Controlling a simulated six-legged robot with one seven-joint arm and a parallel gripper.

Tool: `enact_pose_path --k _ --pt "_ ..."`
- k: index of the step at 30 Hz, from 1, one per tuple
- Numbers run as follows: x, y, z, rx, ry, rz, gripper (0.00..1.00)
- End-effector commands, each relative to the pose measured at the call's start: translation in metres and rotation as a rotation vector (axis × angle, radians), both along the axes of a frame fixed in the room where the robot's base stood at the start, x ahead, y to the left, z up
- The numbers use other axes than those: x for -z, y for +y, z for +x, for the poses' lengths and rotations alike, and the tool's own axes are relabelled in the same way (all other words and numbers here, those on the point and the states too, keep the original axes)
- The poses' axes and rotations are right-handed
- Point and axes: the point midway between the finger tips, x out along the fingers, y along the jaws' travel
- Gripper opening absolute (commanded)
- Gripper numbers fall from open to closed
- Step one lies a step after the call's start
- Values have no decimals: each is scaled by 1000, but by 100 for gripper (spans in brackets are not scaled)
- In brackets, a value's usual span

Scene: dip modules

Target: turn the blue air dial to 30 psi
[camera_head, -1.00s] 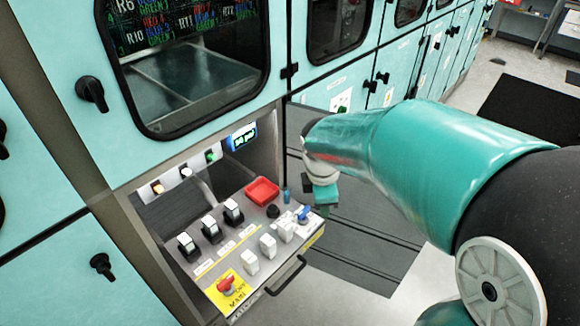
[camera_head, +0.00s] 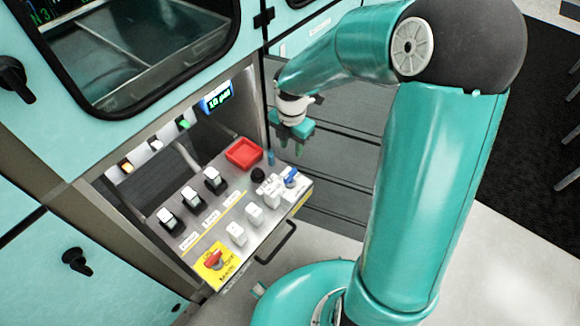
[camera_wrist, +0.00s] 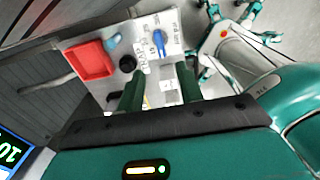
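The blue air dial (camera_head: 291,178) is at the far right corner of the pulled-out control panel (camera_head: 212,236). It also shows in the wrist view (camera_wrist: 159,43), on a white mount and just beyond my fingertips. My gripper (camera_head: 291,148) hangs above and behind that corner, apart from the dial. In the wrist view my gripper (camera_wrist: 160,80) has two green fingers with a clear gap between them and nothing held. A lit display (camera_head: 217,97) above the panel seems to read about 10 psi. Part of it shows in the wrist view (camera_wrist: 12,152).
Near the dial are a black knob (camera_head: 258,174), a small blue part (camera_head: 270,158) and a red tray (camera_head: 244,153). Black and white switches and a red main switch (camera_head: 214,259) fill the rest. A handle (camera_head: 277,243) juts from the front edge.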

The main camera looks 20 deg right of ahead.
Motion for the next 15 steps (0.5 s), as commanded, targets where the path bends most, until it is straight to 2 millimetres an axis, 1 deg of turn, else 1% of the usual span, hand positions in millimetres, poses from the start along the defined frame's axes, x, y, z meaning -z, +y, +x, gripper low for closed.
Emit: enact_pose_path --k 1,3,15 --pt "10 1 -2 -3 7 1 36" --pt "22 3 -5 -2 8 3 36" --pt "99 4 -4 -3 6 2 36"
